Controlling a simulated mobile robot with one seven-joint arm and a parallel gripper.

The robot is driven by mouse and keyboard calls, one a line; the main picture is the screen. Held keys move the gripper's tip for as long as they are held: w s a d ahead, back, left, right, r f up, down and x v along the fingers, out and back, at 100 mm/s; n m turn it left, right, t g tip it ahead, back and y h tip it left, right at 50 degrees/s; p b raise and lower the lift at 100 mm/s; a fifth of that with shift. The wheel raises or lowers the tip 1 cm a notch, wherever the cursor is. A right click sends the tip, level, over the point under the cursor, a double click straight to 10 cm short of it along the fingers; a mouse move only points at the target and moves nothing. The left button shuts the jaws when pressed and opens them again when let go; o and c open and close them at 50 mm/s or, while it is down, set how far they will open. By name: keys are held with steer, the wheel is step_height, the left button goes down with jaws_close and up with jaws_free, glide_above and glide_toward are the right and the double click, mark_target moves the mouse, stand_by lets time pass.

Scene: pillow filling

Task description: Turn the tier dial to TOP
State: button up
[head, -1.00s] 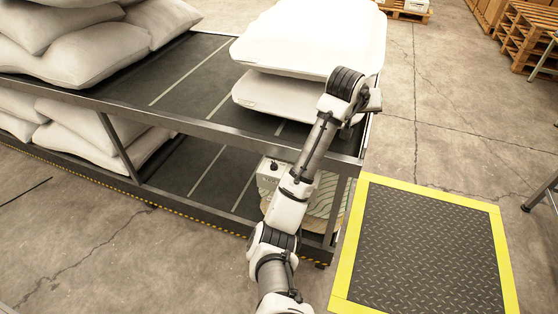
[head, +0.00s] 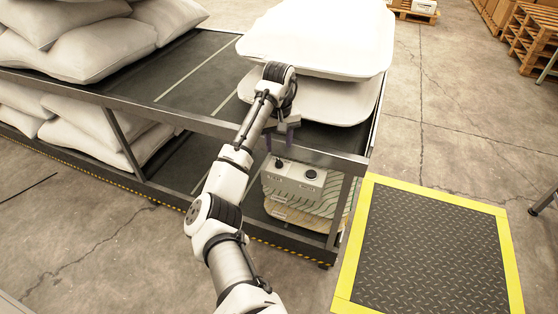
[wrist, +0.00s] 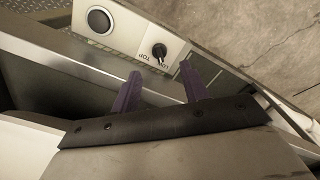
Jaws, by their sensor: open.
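The tier dial is a small black knob (wrist: 158,51) on the light top panel of a control box. The dial (head: 279,164) also shows in the head view, below and apart from my gripper. My gripper (wrist: 160,69) is open and empty, its two purple fingers spread and pointing toward the panel. In the head view my gripper (head: 279,141) is at the rack's front rail, above the box.
A round dark button (wrist: 98,20) sits on the same panel. The rack's metal front rail (head: 320,157) runs close beside my gripper. White pillows (head: 318,40) lie on the upper shelf behind it. A yellow-edged floor mat (head: 430,250) lies clear at right.

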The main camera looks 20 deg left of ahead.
mark_target(279, 161)
step_height(279, 161, down, 7)
stand_by(0.3)
jaws_close()
